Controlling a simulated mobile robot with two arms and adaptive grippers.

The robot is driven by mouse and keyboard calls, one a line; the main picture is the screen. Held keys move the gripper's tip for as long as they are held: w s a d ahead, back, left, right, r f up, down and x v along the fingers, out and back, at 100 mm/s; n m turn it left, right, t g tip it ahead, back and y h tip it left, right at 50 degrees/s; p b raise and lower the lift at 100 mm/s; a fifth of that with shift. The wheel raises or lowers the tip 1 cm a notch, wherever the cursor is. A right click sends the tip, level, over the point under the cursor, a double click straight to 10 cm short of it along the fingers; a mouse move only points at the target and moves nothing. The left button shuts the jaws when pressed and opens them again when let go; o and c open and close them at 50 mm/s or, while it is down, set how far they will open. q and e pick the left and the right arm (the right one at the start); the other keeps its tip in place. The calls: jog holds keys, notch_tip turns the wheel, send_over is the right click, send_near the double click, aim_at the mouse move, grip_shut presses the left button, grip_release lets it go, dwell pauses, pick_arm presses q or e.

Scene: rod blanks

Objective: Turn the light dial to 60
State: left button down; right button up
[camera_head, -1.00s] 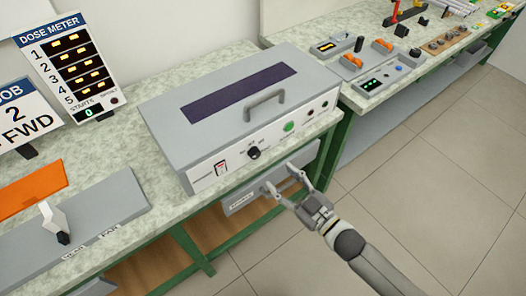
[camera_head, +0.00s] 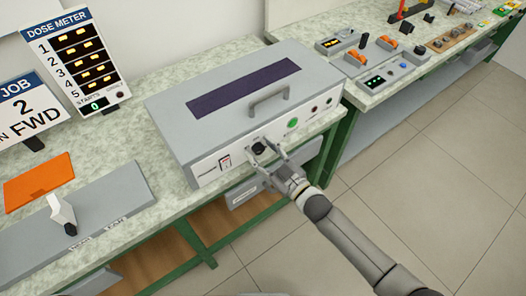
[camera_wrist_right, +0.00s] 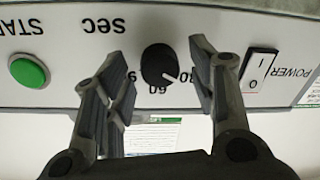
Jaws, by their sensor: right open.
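The light dial (camera_head: 259,147) is a round black knob on the white front panel of the grey box (camera_head: 188,150). In the right wrist view, which is upside down, the dial (camera_wrist_right: 158,64) has a white pointer line directed between the printed 60 and 30. My right gripper (camera_head: 264,158) is open in front of the panel. In the right wrist view its fingers (camera_wrist_right: 158,68) stand on either side of the dial, with visible gaps; I cannot tell how far the tips are from the panel. My left gripper is not in view.
A green button (camera_head: 293,122) and a power switch (camera_head: 225,162) flank the dial. A dose meter board (camera_head: 76,60) stands at left, beside a grey panel with a white lever (camera_head: 61,211). The floor at right is clear.

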jog(key=c, duration=1)
jog(key=shift+m, duration=0.7)
jog(key=m, duration=0.4)
jog(key=shift+f, duration=0.1)
jog(key=m+b, duration=0.2)
jog(key=m, duration=0.4)
jog(key=shift+d+f+t, duration=0.1)
jog(key=shift+t, duration=0.2)
jog(key=shift+m, duration=0.5)
jog(key=o, duration=1)
